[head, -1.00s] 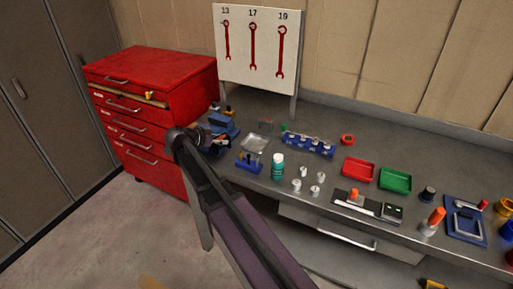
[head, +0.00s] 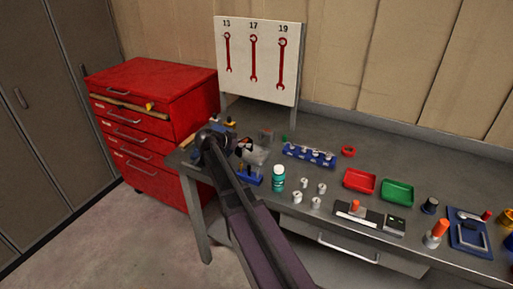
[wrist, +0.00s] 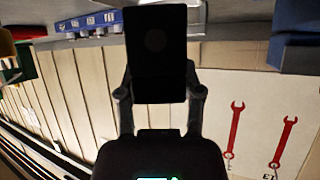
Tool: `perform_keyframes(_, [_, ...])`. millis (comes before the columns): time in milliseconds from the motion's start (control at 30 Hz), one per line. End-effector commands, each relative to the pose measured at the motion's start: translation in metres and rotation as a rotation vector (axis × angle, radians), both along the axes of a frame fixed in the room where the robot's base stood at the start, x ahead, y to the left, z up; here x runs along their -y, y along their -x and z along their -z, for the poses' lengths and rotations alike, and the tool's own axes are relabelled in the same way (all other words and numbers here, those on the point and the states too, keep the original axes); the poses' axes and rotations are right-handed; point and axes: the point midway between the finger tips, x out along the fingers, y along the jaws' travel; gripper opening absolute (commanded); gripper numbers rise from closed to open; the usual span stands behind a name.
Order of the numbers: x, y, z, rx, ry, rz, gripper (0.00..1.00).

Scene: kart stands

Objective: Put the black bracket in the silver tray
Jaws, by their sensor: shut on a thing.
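The black bracket (wrist: 157,55) fills the upper middle of the wrist view as a dark flat plate with a faint round mark. My gripper (wrist: 160,92) is shut on it, with one finger at each side. In the head view my gripper (head: 241,146) is over the left end of the bench, close to the silver tray (head: 262,155). My arm and gripper hide part of the tray. The bracket is too small and dark to make out clearly in the head view, and I cannot tell its height above the tray.
A blue rack (head: 309,156) stands right of the tray. A green-blue bottle (head: 278,178) and several small metal cylinders stand in front. A red tray (head: 359,180) and a green tray (head: 397,191) are farther right. The wrench board (head: 257,60) rises behind.

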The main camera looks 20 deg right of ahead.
Motion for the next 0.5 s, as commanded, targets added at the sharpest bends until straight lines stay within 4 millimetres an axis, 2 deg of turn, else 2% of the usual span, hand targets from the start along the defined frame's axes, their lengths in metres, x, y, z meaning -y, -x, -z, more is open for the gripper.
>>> perform_keyframes(100, [0.022, -0.005, 0.002, 0.001, 0.001, 0.003, 0.00])
perform_keyframes(200, [0.034, -0.007, 0.003, 0.001, 0.001, 0.001, 0.00])
perform_keyframes(333, [0.044, -0.009, 0.004, 0.001, 0.002, 0.000, 0.00])
perform_keyframes(500, [0.046, -0.009, 0.004, 0.001, 0.002, 0.000, 0.00])
